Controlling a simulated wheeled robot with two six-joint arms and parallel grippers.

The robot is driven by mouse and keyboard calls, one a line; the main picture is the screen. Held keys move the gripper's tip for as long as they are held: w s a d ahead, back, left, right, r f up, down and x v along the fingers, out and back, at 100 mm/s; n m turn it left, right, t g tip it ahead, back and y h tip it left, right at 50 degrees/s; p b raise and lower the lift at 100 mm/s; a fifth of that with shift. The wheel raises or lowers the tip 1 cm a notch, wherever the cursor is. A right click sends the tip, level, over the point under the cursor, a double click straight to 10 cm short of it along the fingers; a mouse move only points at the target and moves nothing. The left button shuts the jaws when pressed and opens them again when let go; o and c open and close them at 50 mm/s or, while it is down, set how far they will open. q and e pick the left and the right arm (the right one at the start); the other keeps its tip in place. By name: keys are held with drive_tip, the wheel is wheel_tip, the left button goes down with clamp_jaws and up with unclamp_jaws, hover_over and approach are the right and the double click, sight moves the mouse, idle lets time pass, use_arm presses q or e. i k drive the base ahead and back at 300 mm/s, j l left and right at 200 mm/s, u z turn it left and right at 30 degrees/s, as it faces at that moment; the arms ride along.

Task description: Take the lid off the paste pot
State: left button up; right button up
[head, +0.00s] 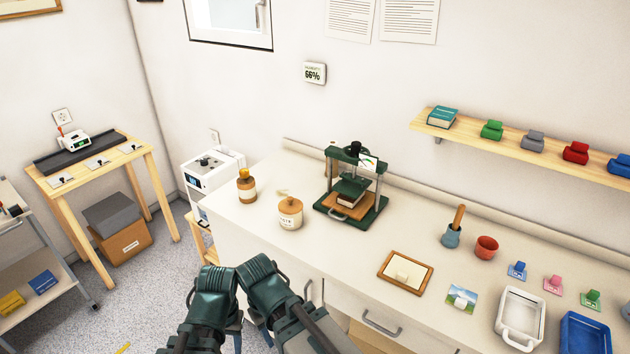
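The paste pot (290,214) is a cream and tan jar with a printed label, standing upright on the left part of the white counter. A tan lid (290,204) sits on its top, and a small pale piece (282,194) shows just above the lid's left back edge; I cannot tell if it belongs to the lid. Dark green links of my two arms show at the bottom centre, in front of the counter and well apart from the pot. I cannot make out either gripper's fingers.
A brown jar with a yellow top (247,188) stands left of the pot. A green press (350,190) holding a book stands to its right. The counter in front of the pot is clear.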

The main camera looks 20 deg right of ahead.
sight(290, 206)
drive_tip(key=i+z, duration=0.25)
drive_tip(key=i, duration=0.2)
drive_tip(key=i+z, duration=0.3)
drive_tip(key=i, duration=0.15)
